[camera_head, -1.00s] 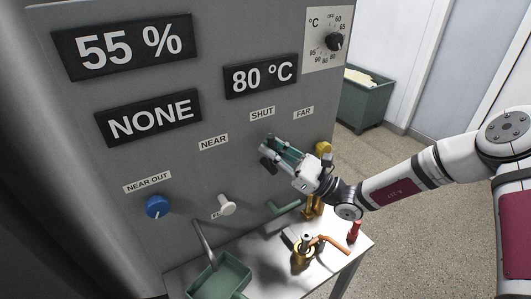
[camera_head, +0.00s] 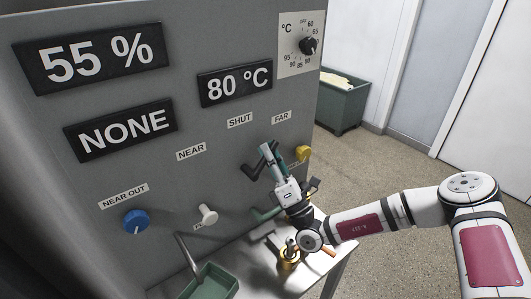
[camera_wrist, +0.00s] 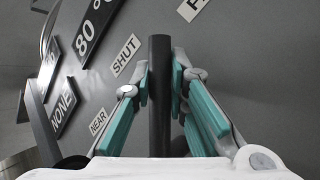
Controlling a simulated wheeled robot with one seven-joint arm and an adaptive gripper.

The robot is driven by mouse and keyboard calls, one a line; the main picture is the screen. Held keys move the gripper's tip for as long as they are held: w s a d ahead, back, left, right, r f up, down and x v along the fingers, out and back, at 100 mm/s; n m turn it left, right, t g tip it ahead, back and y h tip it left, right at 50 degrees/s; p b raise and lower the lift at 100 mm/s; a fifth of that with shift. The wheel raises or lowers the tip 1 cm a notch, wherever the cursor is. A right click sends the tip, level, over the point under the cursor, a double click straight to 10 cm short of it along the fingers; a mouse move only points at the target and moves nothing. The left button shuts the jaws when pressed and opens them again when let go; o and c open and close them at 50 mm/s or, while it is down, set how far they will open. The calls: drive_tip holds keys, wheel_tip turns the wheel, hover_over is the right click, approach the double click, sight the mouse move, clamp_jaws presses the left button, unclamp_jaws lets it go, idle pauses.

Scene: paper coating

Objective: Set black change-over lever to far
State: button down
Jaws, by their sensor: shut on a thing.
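The black change-over lever (camera_wrist: 160,95) runs up the middle of the wrist view as a dark bar between my fingers. My gripper (camera_wrist: 161,82) is closed on it with a teal-backed finger on each side. In the head view my gripper (camera_head: 262,158) is at the grey panel, below the SHUT label (camera_head: 240,121) and the FAR label (camera_head: 281,118). The NEAR label (camera_head: 191,152) is to its left. The lever's pivot and exact pointing are hidden or unclear behind the gripper.
A blue knob (camera_head: 136,220) and a white knob (camera_head: 208,214) are low on the panel at left. A yellow knob (camera_head: 303,153) is just right of my gripper. A green tray (camera_head: 212,283) and brass fitting (camera_head: 289,253) are on the table below. Open floor lies right.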

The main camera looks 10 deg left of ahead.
drive_tip(key=shift+w+d+f+m+t+h, duration=0.2)
drive_tip(key=shift+f+m+t+h, duration=0.1)
drive_tip(key=shift+m+t+h, duration=0.5)
drive_tip(key=c, duration=1.5)
unclamp_jaws()
drive_tip(key=shift+c, duration=0.2)
drive_tip(key=shift+g+y, duration=0.3)
drive_tip(key=v, duration=1.2)
drive_tip(key=shift+s+a, duration=0.1)
